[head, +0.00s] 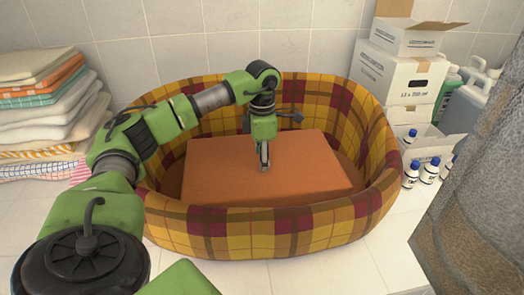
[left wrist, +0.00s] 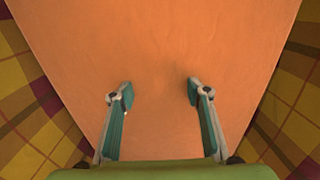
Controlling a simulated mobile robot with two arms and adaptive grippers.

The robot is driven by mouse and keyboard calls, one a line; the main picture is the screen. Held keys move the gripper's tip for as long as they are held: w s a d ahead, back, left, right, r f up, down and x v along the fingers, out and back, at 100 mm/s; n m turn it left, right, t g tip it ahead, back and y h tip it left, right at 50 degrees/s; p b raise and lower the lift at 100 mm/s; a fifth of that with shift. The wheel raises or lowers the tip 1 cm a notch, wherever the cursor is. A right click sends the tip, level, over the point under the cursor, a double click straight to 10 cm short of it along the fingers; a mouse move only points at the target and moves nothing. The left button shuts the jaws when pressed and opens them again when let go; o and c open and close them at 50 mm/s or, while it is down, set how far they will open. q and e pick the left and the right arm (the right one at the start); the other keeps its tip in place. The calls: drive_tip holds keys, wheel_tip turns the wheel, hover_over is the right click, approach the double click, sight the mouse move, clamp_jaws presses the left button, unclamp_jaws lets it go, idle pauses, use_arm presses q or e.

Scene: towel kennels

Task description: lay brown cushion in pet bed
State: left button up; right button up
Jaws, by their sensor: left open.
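The brown cushion (head: 250,180), a flat orange-brown slab, lies inside the plaid pet bed (head: 290,245), within its raised rim. My left gripper (head: 264,167) points down over the middle of the cushion. In the left wrist view the cushion (left wrist: 160,50) fills the middle, with the plaid bed wall (left wrist: 25,100) at both sides. My left gripper (left wrist: 154,95) is open, its two fingers apart with nothing between them but the cushion's top face below. I cannot tell whether the fingertips touch it. My right gripper is in neither view.
A stack of folded towels (head: 45,115) stands left of the bed. White boxes (head: 400,75), small bottles (head: 430,170) and grey jugs (head: 475,90) stand at the right. A rough grey surface (head: 480,200) blocks the right edge. Tiled wall is behind; white floor lies in front.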

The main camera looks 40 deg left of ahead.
use_arm(q)
drive_tip(key=shift+r+b, duration=0.3)
drive_tip(key=shift+r, duration=0.2)
wheel_tip(320, 180, up, 6)
drive_tip(key=shift+w+f+b, duration=0.1)
drive_tip(key=shift+f+b, duration=0.15)
drive_tip(key=shift+b, duration=0.65)
wheel_tip(320, 180, up, 6)
drive_tip(key=shift+f+p, duration=0.2)
drive_tip(key=shift+p, duration=0.45)
drive_tip(key=shift+f, duration=0.1)
